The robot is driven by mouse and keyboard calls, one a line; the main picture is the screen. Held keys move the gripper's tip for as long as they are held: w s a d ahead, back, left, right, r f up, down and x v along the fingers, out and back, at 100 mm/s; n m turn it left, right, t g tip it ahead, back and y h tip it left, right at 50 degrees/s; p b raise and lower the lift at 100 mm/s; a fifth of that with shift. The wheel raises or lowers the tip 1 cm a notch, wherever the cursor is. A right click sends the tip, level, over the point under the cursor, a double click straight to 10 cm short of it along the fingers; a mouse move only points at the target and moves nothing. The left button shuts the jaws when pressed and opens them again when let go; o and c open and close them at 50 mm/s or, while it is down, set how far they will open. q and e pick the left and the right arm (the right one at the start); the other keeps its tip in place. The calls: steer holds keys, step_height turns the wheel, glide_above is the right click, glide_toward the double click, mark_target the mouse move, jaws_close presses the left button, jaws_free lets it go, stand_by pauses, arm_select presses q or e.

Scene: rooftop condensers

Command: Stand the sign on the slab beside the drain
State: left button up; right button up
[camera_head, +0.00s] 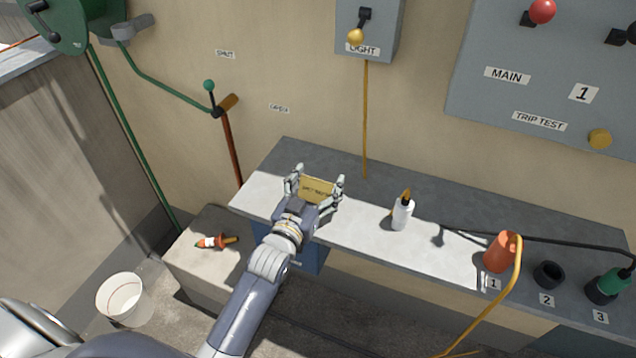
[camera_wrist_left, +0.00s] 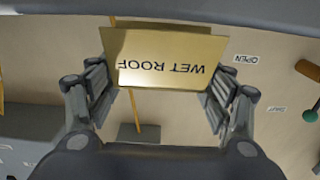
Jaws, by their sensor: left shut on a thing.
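The sign (camera_head: 317,189) is a small yellow plate above the light grey ledge. In the left wrist view the sign (camera_wrist_left: 165,45) reads WET ROOF upside down. My left gripper (camera_head: 318,178) is shut on it, with a finger at each side edge. Whether the sign touches the ledge is unclear. I cannot make out a drain in either view, and cannot tell which surface is the slab. My right gripper is not in view.
The ledge (camera_head: 370,234) carries a white bottle (camera_head: 402,214), an orange plug (camera_head: 499,253), a black socket (camera_head: 549,274) and a green plug (camera_head: 606,286). A low concrete block (camera_head: 200,266) holds an orange-and-white item (camera_head: 213,242). A white bucket (camera_head: 123,299) stands on the floor.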

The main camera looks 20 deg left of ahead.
arm_select(q)
steer(key=shift+f, duration=0.75)
steer(key=o, duration=1.1)
steer(key=shift+c, duration=0.2)
steer(key=shift+r, duration=0.15)
